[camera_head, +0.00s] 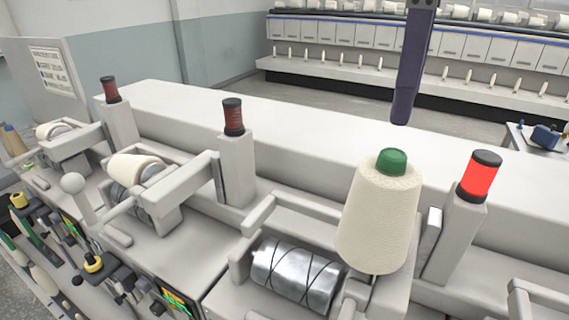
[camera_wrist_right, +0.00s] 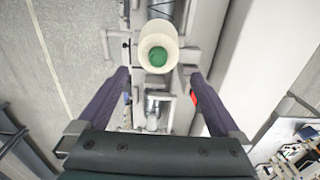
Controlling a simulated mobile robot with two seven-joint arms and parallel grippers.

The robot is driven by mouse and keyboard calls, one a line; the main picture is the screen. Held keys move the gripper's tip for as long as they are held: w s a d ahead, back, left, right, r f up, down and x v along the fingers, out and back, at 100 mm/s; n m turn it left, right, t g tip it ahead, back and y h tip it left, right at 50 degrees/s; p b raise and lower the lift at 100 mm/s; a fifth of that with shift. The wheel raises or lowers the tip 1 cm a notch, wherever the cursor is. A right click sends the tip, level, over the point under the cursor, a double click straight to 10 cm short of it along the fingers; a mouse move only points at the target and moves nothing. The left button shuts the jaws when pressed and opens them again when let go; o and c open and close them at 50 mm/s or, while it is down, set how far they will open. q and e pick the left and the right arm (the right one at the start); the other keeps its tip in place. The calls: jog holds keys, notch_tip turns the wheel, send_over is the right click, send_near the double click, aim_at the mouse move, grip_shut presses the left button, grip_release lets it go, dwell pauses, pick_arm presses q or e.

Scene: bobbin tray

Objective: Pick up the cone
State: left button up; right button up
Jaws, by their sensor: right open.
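The cone (camera_head: 378,220) is a large cream yarn package with a green top. It stands upright at the right machine position, above and behind a grooved metal drum (camera_head: 297,275). In the right wrist view the cone (camera_wrist_right: 155,36) shows from above, with its green tip (camera_wrist_right: 158,57). My right gripper (camera_wrist_right: 160,78) is open and empty, its two dark fingers spread wider than the cone. The cone appears ahead of the fingertips, and nothing is between them in contact. In the head view one dark finger (camera_head: 408,75) hangs above and behind the cone, apart from it. My left gripper is out of view.
A lit red lamp (camera_head: 481,175) on a post stands close right of the cone. Dark red lamps (camera_head: 233,117) stand on posts to the left. A smaller yarn package (camera_head: 135,170) lies at the neighbouring position. The long white machine top (camera_head: 300,125) behind is clear.

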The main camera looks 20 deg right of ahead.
aim_at(395, 148)
notch_tip(395, 148, down, 8)
jog(key=p, duration=0.4)
jog(key=shift+s+a+r, duration=0.1)
jog(key=shift+s+r, duration=0.05)
jog(key=shift+c, duration=0.2)
jog(key=shift+r, duration=0.1)
grip_shut()
